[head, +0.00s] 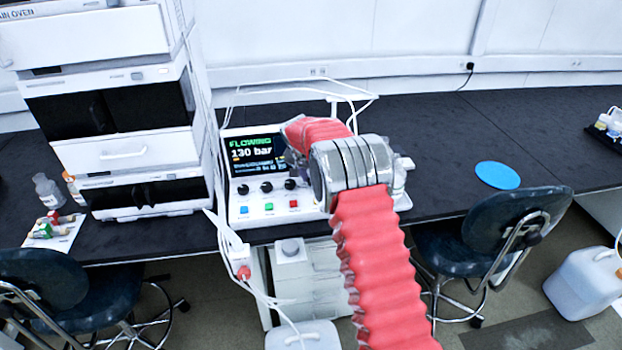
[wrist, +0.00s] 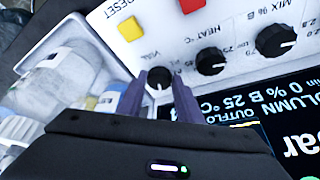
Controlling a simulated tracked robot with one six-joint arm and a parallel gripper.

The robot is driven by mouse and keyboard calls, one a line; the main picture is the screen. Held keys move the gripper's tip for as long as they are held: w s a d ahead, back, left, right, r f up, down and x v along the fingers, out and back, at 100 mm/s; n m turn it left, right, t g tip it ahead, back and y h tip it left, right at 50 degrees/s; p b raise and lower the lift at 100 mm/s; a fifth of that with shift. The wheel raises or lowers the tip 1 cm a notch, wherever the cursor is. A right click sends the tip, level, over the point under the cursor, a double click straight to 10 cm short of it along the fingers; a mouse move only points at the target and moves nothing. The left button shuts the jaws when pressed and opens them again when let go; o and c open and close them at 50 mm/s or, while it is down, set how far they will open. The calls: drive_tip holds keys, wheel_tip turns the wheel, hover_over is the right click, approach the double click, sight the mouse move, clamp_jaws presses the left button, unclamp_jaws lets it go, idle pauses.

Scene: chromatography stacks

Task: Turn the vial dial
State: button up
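The vial dial (wrist: 158,80) is a small black knob with a white pointer mark on a white panel, beside a "VIAL" label printed upside down in the wrist view. My gripper (wrist: 160,84) has its two dark purple fingers on either side of this dial, close to its edges. I cannot tell whether they touch it. In the head view my red-sleeved arm covers the dial and my fingertips. The instrument (head: 259,165) there has a lit screen reading "FLOWING 130 bar".
A heat knob (wrist: 210,61) and a mix knob (wrist: 275,40) sit beside the vial dial. A yellow button (wrist: 130,28) and a red button (wrist: 193,5) lie near. A clear-walled compartment with bottles (wrist: 65,75) adjoins the panel. The bench right of the instrument has a blue disc (head: 497,175).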

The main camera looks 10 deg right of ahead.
drive_tip(key=o, duration=0.4)
drive_tip(key=v, duration=1.3)
drive_tip(key=shift+s+r, duration=0.15)
drive_tip(key=shift+r, duration=0.15)
